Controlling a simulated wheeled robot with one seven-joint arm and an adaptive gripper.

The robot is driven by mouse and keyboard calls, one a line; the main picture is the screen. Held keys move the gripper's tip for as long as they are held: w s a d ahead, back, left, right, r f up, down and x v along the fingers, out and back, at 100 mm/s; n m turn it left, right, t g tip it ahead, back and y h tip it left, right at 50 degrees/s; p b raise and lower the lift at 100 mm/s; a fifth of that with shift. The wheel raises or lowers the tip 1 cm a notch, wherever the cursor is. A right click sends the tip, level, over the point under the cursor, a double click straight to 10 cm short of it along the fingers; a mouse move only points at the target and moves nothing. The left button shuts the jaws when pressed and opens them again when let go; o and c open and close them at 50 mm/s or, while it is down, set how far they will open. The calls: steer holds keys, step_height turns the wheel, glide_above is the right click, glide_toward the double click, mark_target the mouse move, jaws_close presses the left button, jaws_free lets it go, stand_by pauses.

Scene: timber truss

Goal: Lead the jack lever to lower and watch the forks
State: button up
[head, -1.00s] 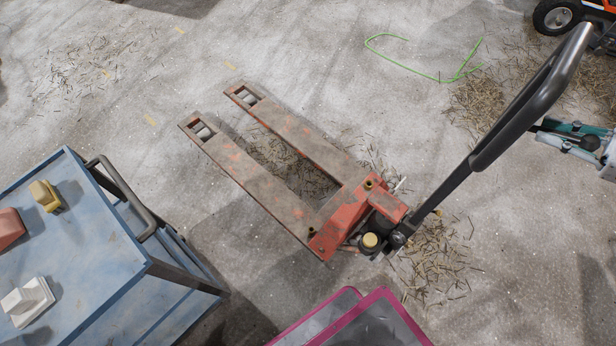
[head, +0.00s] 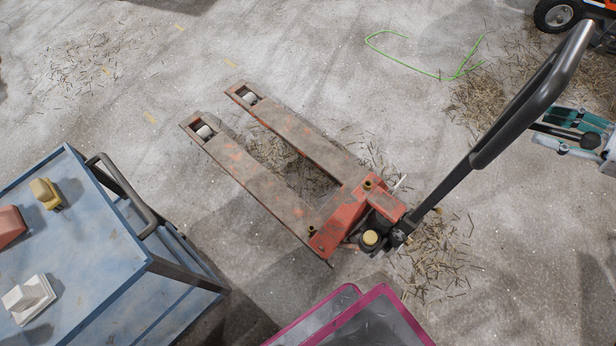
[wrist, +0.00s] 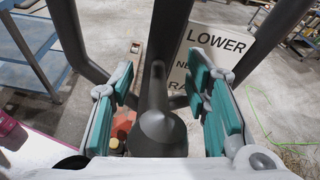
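The red, worn pallet jack (head: 345,220) stands on the concrete, its two forks (head: 235,155) pointing up-left, low over the floor. White rollers show in the fork tips. Its black loop handle (head: 500,130) leans up to the right. My gripper (head: 565,130) is at the right edge by the handle. In the wrist view its teal fingers (wrist: 165,100) stand apart on both sides of the dark jack lever (wrist: 158,120), with gaps visible. A sign (wrist: 215,55) behind reads LOWER, with the lines below partly hidden. The forks are mostly hidden in the wrist view.
A blue cart (head: 90,250) with small items stands at lower left. A pink-rimmed bin (head: 350,320) is at the bottom. A wheeled orange machine (head: 560,15) is at top right. Floor beyond the fork tips is clear.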

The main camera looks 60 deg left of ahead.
mark_target(593, 144)
steer(key=shift+d+f, duration=0.15)
steer(key=shift+d, duration=0.1)
steer(key=shift+w+d, duration=0.2)
steer(key=shift+d, duration=0.25)
steer(key=shift+b+v, duration=0.5)
steer(key=shift+v, duration=2)
